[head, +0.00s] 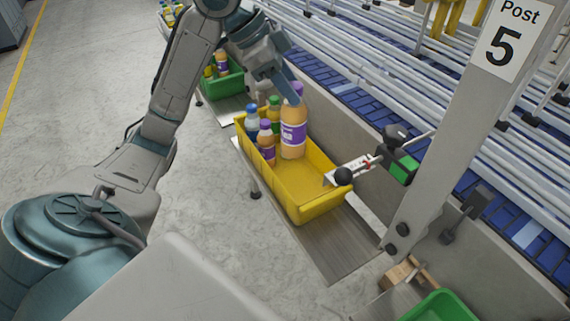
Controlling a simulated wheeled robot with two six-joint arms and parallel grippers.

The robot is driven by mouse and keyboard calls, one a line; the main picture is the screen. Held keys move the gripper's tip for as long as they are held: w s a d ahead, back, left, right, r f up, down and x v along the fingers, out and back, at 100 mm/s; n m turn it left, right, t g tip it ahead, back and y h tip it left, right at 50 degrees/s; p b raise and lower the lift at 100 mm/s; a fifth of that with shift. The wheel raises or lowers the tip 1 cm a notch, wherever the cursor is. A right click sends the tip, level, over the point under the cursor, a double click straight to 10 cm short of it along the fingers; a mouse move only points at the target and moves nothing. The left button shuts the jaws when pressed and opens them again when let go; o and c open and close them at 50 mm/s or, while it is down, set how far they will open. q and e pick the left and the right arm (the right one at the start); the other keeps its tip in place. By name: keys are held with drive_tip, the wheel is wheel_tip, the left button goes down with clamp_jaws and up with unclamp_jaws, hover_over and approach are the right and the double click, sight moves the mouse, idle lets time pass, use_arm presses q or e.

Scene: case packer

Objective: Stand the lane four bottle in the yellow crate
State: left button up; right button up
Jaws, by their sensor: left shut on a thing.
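The yellow crate (318,204) sits on a metal shelf beside the conveyor. A tall orange bottle with a purple label (293,130) is upright at the crate, near its middle. My left gripper (291,92) is shut on this bottle at its purple cap, reaching down from above. Whether the bottle's base touches the crate floor I cannot tell. Several smaller bottles stand in the crate's far left end: a blue-capped one (252,123), a green-capped one (274,115) and a purple-capped orange one (266,146). My right gripper is not in view.
The crate's near right part is empty. A small device with a black knob (343,176) reaches over its right rim. A post marked 5 (460,110) stands at the right. Green crates show behind (229,86) and at the bottom right (441,307).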

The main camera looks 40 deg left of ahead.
sight(296, 147)
use_arm(q)
drive_tip(key=w+f+b, duration=0.1)
drive_tip(key=f+b, duration=0.2)
drive_tip(key=f, duration=0.1)
drive_tip(key=f+b, duration=0.3)
drive_tip(key=f, duration=0.2)
drive_tip(key=w+f+b, duration=0.1)
drive_tip(key=f+b, duration=0.3)
drive_tip(key=f, duration=0.1)
drive_tip(key=shift+w+d, duration=0.25)
drive_tip(key=shift+w, duration=0.05)
wheel_tip(296, 147, down, 3)
drive_tip(key=shift+s+b, duration=0.1)
drive_tip(key=shift+b, duration=0.65)
drive_tip(key=shift+f, duration=0.2)
wheel_tip(296, 147, down, 4)
drive_tip(key=shift+f, duration=0.2)
drive_tip(key=o, duration=1.1)
